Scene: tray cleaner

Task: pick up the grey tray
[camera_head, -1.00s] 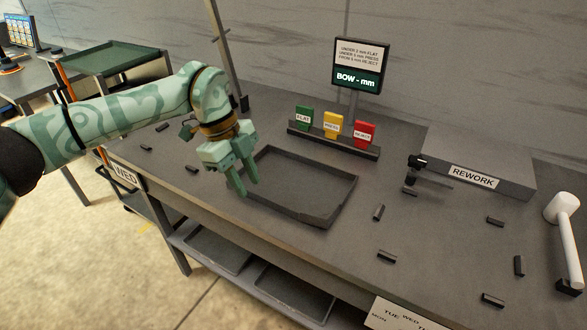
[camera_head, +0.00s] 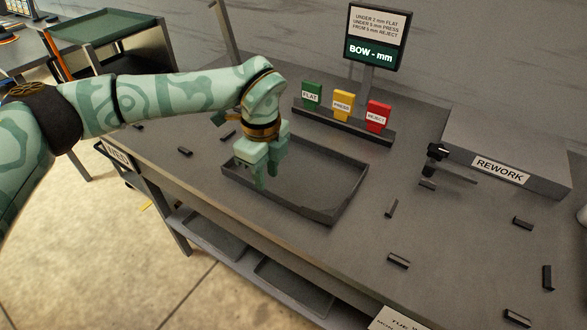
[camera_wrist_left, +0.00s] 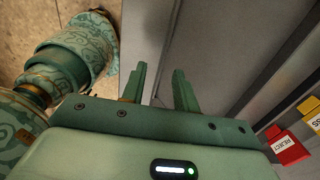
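The grey tray (camera_head: 315,183) lies flat on the grey bench, a shallow rectangle with low walls, and looks empty. My left gripper (camera_head: 262,172) hangs fingers-down at the tray's near left side, hiding part of that wall. In the left wrist view the two fingers (camera_wrist_left: 160,85) are apart, with the tray's near wall running between or just beneath them; I cannot tell whether they touch it. The tray's floor (camera_wrist_left: 215,45) shows there to the right of the fingers. My right gripper is in neither view.
Green, yellow and red cards stand in a holder (camera_head: 345,126) behind the tray. A BOW - mm sign (camera_head: 374,40) rises behind them. A REWORK block (camera_head: 515,165) is at right. Several small dark pieces lie around. The bench's front edge is close to the tray.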

